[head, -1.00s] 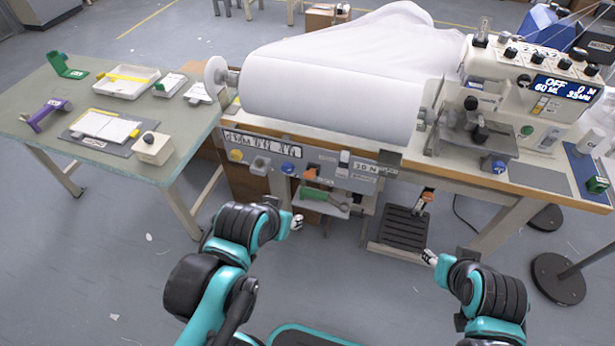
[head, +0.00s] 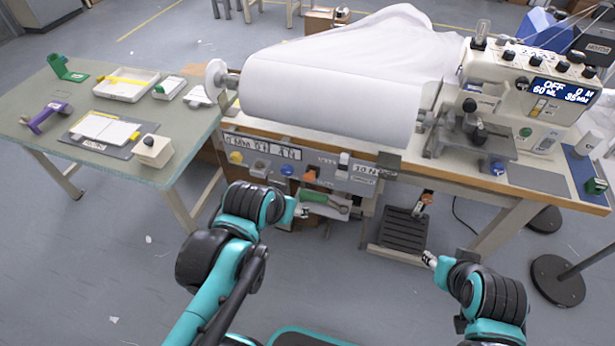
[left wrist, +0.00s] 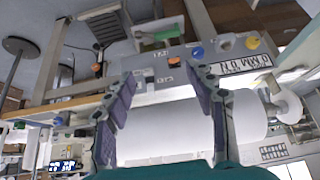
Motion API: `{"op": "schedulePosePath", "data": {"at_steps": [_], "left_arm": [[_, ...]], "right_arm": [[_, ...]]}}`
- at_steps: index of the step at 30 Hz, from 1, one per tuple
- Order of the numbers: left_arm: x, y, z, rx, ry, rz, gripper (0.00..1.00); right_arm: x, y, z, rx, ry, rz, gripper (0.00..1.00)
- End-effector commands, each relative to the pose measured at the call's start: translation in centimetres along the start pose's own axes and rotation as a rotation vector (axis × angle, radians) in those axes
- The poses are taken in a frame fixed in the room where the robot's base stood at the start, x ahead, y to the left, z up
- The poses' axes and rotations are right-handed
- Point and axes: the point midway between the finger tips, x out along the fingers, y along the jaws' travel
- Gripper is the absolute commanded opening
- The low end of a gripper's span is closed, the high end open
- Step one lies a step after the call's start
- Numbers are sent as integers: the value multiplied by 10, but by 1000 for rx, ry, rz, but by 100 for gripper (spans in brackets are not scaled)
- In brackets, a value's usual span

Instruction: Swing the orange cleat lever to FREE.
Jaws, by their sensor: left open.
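The orange cleat lever (head: 310,174) sits on the grey front panel (head: 262,160) of the sewing bench, right of the blue knob, between small white labels too small to read. In the left wrist view the panel appears upside down, and the orange lever (left wrist: 166,53) shows beyond the fingertips. My left gripper (head: 304,212) is just below the panel, apart from the lever. In the left wrist view its fingers (left wrist: 160,75) are spread and empty. My right gripper (head: 430,260) is low at right, near the pedal; its finger opening is too small to tell.
A green-handled tool (head: 318,199) lies on a small shelf under the panel. A blue knob (head: 287,170) and a yellow knob (head: 235,157) are left of the lever. The white fabric roll (head: 330,105) lies above. A black pedal (head: 404,228) stands on the floor.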

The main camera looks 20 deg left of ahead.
Motion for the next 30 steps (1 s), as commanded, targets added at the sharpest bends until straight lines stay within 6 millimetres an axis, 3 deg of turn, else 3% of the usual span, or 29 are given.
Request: {"op": "schedulePosePath", "data": {"at_steps": [1, 6, 13, 21, 30], "left_arm": [[6, -1, -17, -1, -13, -1, 55], [41, -6, -61, -1, -58, -2, 55], [112, -16, -103, -1, -121, -2, 55], [199, -26, -119, 0, -181, 1, 55], [237, -29, -114, 0, -200, 2, 55]], "right_arm": [[-2, 0, -2, 0, 0, 0, 40], [-5, 0, -4, 0, 0, 0, 40], [-10, 0, -7, 0, 0, 0, 40], [-13, 0, -10, 0, 0, 0, 40], [-9, 0, -7, 0, 0, 0, 40]]}}
